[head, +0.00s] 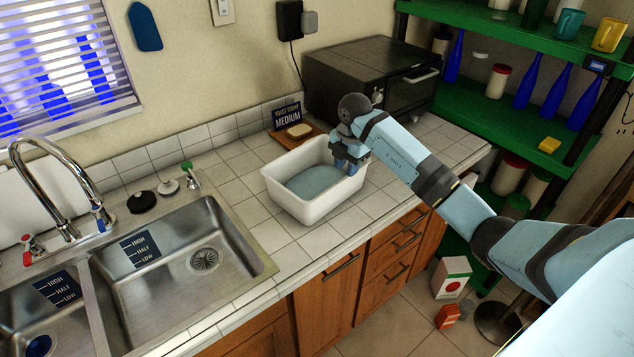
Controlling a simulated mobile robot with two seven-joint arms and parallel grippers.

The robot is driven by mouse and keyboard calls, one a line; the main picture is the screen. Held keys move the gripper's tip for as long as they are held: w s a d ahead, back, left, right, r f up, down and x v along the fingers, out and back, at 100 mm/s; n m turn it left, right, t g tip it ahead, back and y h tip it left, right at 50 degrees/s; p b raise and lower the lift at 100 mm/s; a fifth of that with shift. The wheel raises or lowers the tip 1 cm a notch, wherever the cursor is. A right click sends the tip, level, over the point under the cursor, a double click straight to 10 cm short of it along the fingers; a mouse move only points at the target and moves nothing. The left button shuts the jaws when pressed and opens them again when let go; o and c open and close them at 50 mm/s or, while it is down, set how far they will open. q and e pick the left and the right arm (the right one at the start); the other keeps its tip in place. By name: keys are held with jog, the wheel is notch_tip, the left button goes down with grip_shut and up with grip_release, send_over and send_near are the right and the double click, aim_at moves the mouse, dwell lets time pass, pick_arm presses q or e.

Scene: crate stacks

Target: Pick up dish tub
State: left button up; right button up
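The dish tub (302,211) is a white rectangular tub on the tiled counter, right of the sink. It stands upright with blue-grey content, which looks like water, inside. My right gripper (350,164) points down at the tub's right end, with its fingers at the rim. The fingers overlap the rim in the picture, and I cannot tell whether they are closed on it. My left gripper is not in view.
A steel double sink (165,273) with a faucet (42,188) lies to the left. Behind the tub are a small sign (286,113) and a sponge on a wooden board (299,131). A dark toaster oven (362,75) stands behind my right gripper. Green shelves (488,118) stand at the right.

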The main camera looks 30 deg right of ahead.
aim_at(342, 189)
jog(key=shift+w+f+p, duration=0.25)
jog(key=shift+f+p, duration=0.15)
jog(key=shift+f, duration=1.4)
jog(key=shift+w+f+p, duration=0.2)
jog(key=shift+f+p, duration=0.2)
jog(key=shift+f, duration=1.35)
jog(key=shift+a, duration=0.1)
grip_shut()
